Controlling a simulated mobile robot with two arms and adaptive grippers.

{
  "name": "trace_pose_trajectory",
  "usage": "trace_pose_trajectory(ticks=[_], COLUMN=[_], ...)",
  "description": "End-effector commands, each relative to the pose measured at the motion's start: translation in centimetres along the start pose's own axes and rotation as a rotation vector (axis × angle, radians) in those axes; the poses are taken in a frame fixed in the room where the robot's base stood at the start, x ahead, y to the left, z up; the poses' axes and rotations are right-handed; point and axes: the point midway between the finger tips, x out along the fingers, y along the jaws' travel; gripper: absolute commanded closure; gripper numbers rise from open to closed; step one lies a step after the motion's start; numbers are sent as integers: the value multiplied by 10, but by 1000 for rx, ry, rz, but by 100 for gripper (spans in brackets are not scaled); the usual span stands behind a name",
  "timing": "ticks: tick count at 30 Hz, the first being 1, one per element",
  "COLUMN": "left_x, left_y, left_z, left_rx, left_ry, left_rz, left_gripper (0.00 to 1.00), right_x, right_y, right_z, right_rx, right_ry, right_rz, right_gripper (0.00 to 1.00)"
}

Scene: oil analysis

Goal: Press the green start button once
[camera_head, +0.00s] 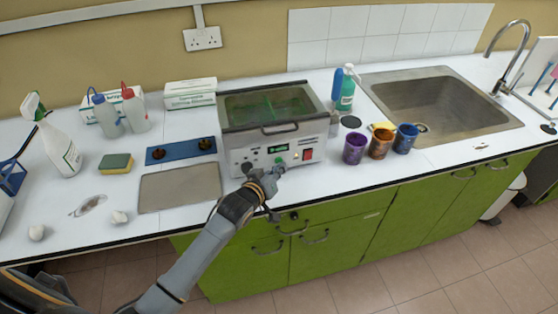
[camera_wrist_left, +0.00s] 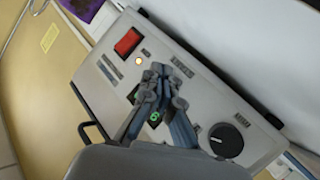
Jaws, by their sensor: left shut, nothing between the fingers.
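The grey-white bath machine (camera_head: 240,153) stands on the counter. Its front panel carries a small lit display (camera_head: 277,149), a red switch (camera_head: 308,154) and a dark knob (camera_head: 247,167). The green start button (camera_head: 280,160) shows as a small green spot below the display. My left gripper (camera_head: 279,170) is shut and empty, with its tips close to the panel just below the button. In the left wrist view the shut fingers (camera_wrist_left: 160,72) cover part of the panel and hide the button. I cannot tell whether the tips touch it. My right gripper is not in view.
Purple (camera_head: 355,148), brown (camera_head: 381,142) and blue (camera_head: 405,138) cups stand right of the machine, near a green bottle (camera_head: 346,92). A sink (camera_head: 440,110) is at the right.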

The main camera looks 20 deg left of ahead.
Motion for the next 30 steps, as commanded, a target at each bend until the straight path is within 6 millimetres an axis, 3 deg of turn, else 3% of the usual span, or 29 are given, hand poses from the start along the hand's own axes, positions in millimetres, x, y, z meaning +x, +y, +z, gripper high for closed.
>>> trace_pose_trajectory(ticks=[30], left_x=[6], left_y=[-4], left_z=[-4], left_rx=[1], left_ry=[1], left_rz=[0], left_gripper=[100], right_x=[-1], right_y=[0], right_z=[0], right_rx=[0], right_ry=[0], right_rz=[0], right_gripper=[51])
